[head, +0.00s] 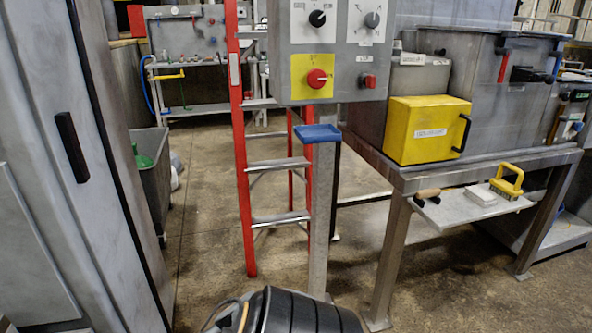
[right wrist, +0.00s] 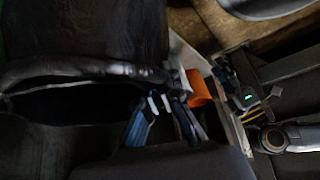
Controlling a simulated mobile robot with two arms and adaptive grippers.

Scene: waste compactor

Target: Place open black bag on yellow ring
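In the right wrist view a dark bag (right wrist: 85,30) fills the upper left, with a thick rim around a black opening (right wrist: 60,103). The fingers of my right gripper (right wrist: 166,104) are at the right end of this rim. The picture is dark, and I cannot tell whether they pinch the bag or stand apart beside it. My left gripper is not in view. In the head view a black ribbed shape (head: 305,313) shows at the bottom edge, with a thin yellow curved strip (head: 243,316) at its left. I cannot tell whether that strip is the yellow ring.
In the head view a grey control panel (head: 335,78) stands on a post before a red ladder (head: 241,150). A steel table (head: 400,180) with a yellow box (head: 425,132) is on the right, a grey cabinet (head: 95,150) on the left. Floor is open between cabinet and ladder.

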